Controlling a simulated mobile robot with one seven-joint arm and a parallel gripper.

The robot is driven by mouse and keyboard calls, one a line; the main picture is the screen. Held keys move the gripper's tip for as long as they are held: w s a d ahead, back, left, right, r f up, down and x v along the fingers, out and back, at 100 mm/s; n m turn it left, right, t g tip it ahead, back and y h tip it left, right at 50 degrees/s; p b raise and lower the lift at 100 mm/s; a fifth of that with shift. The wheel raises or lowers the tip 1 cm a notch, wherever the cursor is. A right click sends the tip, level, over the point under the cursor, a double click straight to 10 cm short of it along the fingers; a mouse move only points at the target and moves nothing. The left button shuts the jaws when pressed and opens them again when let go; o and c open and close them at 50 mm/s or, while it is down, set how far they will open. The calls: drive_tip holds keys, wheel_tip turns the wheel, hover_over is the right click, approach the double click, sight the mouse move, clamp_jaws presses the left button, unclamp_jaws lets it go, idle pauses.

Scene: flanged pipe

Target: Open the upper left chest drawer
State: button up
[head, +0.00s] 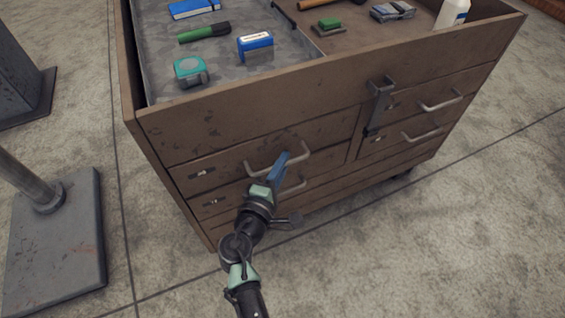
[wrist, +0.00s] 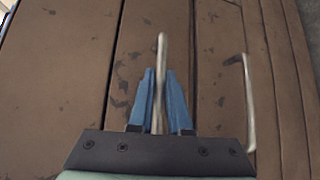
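The brown chest (head: 240,115) stands in front of me. Its upper left drawer (head: 228,168) looks flush with the front, with a pale bar handle (head: 300,156). My gripper (head: 283,163) reaches this handle from the front, its blue fingers at the bar's middle. In the wrist view, the handle (wrist: 162,50) runs between the two fingers of my gripper (wrist: 160,75), which lie close along both sides of it and look shut on it. The drawer front (wrist: 140,45) fills the middle of that view. The fingers hide part of the handle.
The lower left drawer's handle (head: 293,188) is just below, and shows at right in the wrist view (wrist: 249,105). A latch bar (head: 379,103) hangs between the drawer columns. Tools lie in the open top. A grey stand base (head: 60,245) is at left; the floor in front is clear.

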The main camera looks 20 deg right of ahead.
clamp_jaws()
drive_tip(key=shift+s, duration=0.1)
idle(1.1)
